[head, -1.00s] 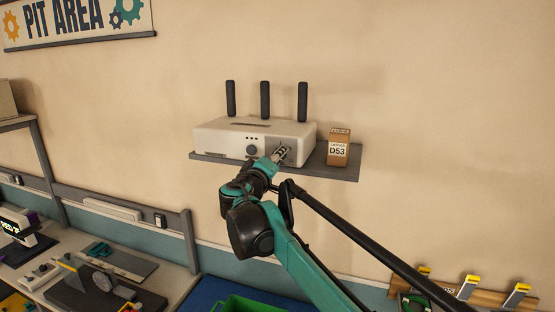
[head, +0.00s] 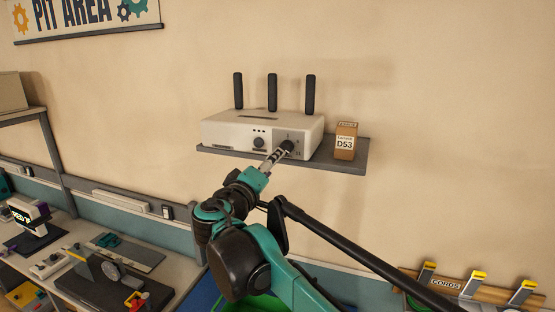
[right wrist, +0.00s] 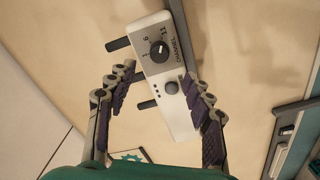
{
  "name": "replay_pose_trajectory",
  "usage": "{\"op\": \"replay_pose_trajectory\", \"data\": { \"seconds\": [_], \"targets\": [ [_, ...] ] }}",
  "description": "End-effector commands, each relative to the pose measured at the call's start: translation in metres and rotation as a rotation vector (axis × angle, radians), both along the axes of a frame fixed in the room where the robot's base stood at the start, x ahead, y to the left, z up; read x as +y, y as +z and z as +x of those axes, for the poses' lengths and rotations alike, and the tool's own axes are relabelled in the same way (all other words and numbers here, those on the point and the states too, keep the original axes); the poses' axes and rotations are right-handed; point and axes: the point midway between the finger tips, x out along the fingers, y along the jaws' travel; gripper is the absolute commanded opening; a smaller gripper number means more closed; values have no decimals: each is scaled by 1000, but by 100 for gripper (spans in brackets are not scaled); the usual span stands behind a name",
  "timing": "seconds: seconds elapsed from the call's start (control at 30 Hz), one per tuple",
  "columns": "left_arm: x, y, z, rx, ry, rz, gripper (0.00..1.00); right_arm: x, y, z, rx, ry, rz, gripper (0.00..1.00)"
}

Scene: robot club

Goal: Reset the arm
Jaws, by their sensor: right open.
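My right arm (head: 265,255) reaches up from the lower right in the head view. Its gripper (head: 273,158) is in front of a white router (head: 225,131) with three black antennas on a wall shelf. In the right wrist view the gripper (right wrist: 157,76) has its two fingers spread wide, with nothing between them. The router (right wrist: 182,115) shows beyond the fingers, with a black dial (right wrist: 159,51) marked CHANNEL and the numbers 1, 6 and 11. The gripper looks clear of the dial. My left gripper is not in view.
A small brown box (head: 345,141) labelled D53 stands right of the router on the grey shelf (head: 320,164). A workbench (head: 185,284) with tools and parts is at lower left. A cord rack (head: 455,287) is at lower right.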

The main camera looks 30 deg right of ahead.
Motion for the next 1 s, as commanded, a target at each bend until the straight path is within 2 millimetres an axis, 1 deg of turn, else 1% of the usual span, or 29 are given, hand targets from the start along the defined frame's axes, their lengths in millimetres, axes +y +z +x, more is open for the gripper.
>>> {"op": "replay_pose_trajectory", "data": {
  "seconds": [0.03,0.2,0.63,0.7,0.77,0.87,0.9,0.97,1.0],
  "targets": [
    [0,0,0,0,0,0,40,5,0,-3,0,2,0,52],
    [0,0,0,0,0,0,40,10,0,-9,0,0,0,52],
    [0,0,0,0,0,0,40,10,0,-9,0,-1,0,52],
    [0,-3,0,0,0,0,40,9,-6,-10,3,-1,7,52],
    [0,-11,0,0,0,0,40,7,-21,-13,14,-3,26,52],
    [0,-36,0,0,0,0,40,2,-71,-26,49,-7,93,52],
    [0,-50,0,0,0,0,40,0,-99,-34,70,-8,132,52],
    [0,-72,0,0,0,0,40,-2,-146,-46,105,-7,200,52],
    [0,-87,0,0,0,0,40,-2,-179,-55,128,-6,250,52]
  ]
}}
